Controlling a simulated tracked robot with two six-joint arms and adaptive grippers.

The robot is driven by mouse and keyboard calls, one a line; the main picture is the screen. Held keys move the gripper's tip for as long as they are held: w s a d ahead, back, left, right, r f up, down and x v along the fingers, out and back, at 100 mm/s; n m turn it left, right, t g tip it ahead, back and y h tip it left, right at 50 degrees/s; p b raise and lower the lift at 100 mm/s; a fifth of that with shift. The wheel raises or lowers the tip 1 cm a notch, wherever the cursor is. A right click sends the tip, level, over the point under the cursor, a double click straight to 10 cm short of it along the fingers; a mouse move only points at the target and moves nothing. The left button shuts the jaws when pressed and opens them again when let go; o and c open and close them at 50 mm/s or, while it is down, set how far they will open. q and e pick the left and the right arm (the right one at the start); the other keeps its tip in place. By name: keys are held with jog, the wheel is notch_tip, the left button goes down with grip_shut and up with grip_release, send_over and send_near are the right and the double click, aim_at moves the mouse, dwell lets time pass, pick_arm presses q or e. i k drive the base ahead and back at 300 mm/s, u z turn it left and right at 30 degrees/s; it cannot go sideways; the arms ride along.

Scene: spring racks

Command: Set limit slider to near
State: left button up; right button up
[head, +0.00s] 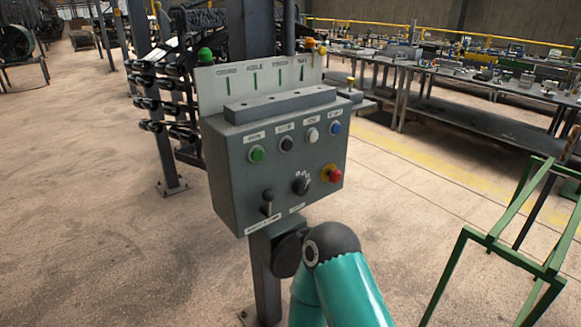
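A grey control box (225,185) stands on a post in the middle of the head view. Its front carries a green button (257,154), a black button (287,144), a white button (312,135) and a blue button (335,128). Below them are a black lever (268,197), a black knob (301,185) and a red button (334,175) on a yellow base. A pale panel (230,88) with green vertical marks rises behind the box top. I cannot tell which part is the limit slider; the labels are too small to read. Neither gripper is in view.
My teal arm link is in front of the post's lower right. A green metal frame (467,232) stands at the right. Racks with black springs (165,105) stand behind the box at left. A long workbench (480,75) is at the back right. The left floor is clear.

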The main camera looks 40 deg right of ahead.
aim_at(321, 51)
jog(key=u, duration=1.7)
jog(key=i, duration=0.1)
jog(key=z, duration=3.05)
